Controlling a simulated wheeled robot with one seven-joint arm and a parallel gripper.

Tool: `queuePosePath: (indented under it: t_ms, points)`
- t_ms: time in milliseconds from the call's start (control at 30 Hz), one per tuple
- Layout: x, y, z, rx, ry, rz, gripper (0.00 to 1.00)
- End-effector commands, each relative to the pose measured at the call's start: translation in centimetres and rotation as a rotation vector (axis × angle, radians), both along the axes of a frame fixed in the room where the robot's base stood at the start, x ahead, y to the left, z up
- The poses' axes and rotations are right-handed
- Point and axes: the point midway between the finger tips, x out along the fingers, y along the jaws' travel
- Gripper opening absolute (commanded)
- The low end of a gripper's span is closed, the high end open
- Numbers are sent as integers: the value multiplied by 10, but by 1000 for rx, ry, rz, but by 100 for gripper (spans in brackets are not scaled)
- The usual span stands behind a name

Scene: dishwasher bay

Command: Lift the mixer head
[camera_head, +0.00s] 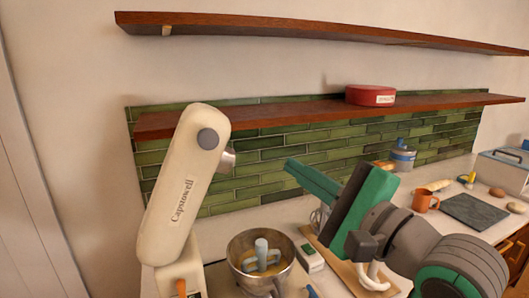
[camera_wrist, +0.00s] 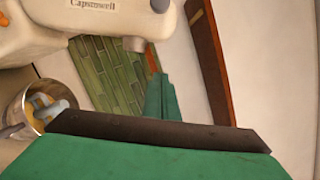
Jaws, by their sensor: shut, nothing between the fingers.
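The cream stand mixer's head (camera_head: 187,187) is tilted up steeply at the left of the head view, with its round grey hub facing me. In the wrist view the head (camera_wrist: 75,22) crosses the top left. The metal bowl (camera_head: 263,268) stands below it, with a grey-blue beater inside; the bowl also shows at the left of the wrist view (camera_wrist: 22,108). My green and black gripper (camera_head: 297,171) is to the right of the head and above the bowl's right side, apart from the head in the head view. It is shut and empty.
A wooden shelf (camera_head: 275,115) with a red round tin (camera_head: 370,95) runs behind, and another shelf (camera_head: 330,32) is above it. An orange mug (camera_head: 424,200), a dark slab (camera_head: 470,210) and a toaster (camera_head: 503,170) stand on the counter at right.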

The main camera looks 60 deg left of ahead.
Motion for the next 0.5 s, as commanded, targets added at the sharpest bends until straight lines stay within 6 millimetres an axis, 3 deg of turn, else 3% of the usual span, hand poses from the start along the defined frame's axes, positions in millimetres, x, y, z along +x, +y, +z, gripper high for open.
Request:
queuePosePath:
  t_ms: [167, 500]
  points:
    - [-4, 17, 2, 0, -1, 3, 0]
    - [-14, 79, 9, 0, -2, 3, 0]
